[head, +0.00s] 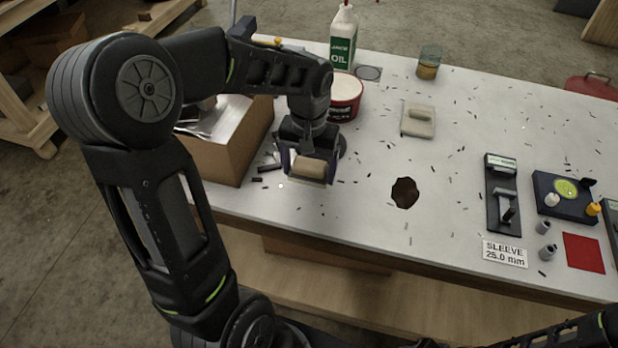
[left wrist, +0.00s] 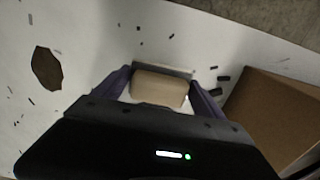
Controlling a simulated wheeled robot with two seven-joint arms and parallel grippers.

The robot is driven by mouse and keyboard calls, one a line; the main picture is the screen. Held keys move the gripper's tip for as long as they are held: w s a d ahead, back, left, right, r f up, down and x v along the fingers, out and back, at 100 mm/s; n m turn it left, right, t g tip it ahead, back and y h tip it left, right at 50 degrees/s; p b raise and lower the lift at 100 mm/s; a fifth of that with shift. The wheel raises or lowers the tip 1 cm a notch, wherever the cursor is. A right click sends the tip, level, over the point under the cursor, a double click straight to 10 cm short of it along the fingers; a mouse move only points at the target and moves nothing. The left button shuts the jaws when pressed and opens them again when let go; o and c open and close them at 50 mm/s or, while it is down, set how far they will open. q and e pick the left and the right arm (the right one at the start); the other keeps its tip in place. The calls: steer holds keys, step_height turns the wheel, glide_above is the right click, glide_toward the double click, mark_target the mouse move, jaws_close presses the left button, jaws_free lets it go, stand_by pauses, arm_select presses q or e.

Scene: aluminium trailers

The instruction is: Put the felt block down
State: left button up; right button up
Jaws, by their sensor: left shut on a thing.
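The felt block (head: 311,166) is tan on top with a pale layer below. My left gripper (head: 309,170) is shut on it, over the left part of the white bench near its front edge. In the left wrist view the felt block (left wrist: 159,88) sits between the two purple-grey fingers (left wrist: 163,92). I cannot tell whether its underside touches the bench top. My right gripper is not in view; only part of my right arm shows at the bottom right of the head view.
A cardboard box (head: 232,150) stands left of the gripper, a red-rimmed tub (head: 345,103) behind it. A dark brown patch (head: 405,192) lies to the right. A beige pad (head: 418,119), oil bottle (head: 343,40), glass jar (head: 429,64) and black fixture (head: 503,196) stand farther off. Dark shavings litter the bench (head: 365,222).

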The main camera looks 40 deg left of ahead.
mark_target(309, 179)
arm_select(q)
steer(key=shift+f, duration=1.9)
steer(key=shift+f, duration=0.25)
steer(key=o, duration=1.1)
steer(key=shift+r, duration=0.1)
step_height(309, 179, up, 12)
steer(key=shift+r, duration=0.15)
